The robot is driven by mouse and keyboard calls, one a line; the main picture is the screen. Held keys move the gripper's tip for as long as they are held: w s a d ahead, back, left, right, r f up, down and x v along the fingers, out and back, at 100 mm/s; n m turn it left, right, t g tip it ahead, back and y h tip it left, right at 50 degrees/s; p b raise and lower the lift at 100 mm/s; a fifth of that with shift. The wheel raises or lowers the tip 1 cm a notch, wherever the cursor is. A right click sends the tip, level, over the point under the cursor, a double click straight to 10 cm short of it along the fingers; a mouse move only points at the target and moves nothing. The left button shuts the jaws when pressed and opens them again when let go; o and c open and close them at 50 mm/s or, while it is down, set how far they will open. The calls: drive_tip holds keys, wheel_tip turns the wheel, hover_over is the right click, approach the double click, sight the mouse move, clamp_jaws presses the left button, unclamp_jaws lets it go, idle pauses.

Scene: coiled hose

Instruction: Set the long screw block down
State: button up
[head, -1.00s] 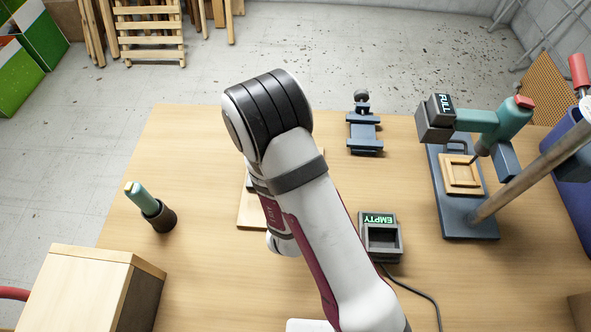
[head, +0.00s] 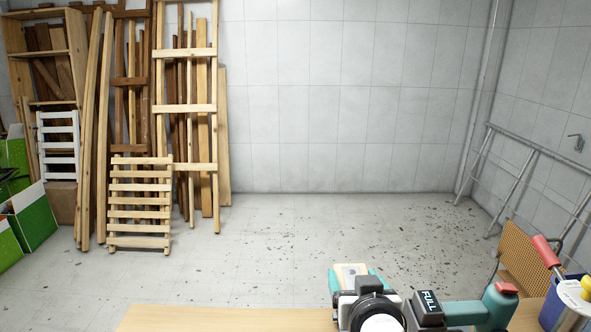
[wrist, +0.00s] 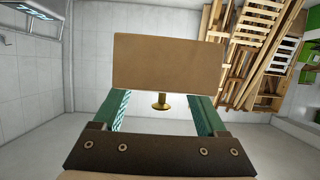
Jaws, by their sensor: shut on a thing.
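The long screw block (wrist: 168,62) fills the upper middle of the wrist view as a plain brown rectangular face. A brass screw (wrist: 161,102) sticks out below its lower edge. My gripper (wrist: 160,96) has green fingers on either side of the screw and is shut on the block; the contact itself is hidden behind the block. In the head view my gripper (head: 352,279) is at the bottom, right of centre, with a pale wooden piece of the block (head: 351,270) showing between the teal fingers. What lies directly below the block is out of view.
Only the table's far edge (head: 230,318) shows in the head view. A blue bin (head: 548,308) with tools stands at the far right. Wood and ladders lean on the back wall.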

drive_tip(key=a+f, duration=0.2)
drive_tip(key=f, duration=0.1)
drive_tip(key=w+a+f, duration=0.1)
drive_tip(key=a+f, duration=0.5)
drive_tip(key=shift+w+a+f, duration=0.1)
drive_tip(key=shift+w+f, duration=0.2)
drive_tip(key=s+a+f, duration=0.4)
drive_tip(key=f, duration=0.6)
drive_tip(key=shift+a, duration=0.35)
wheel_tip(320, 180, down, 10)
drive_tip(key=shift+r, duration=0.25)
drive_tip(key=shift+f, duration=0.1)
drive_tip(key=o, duration=1.4)
drive_tip(key=shift+f, duration=0.1)
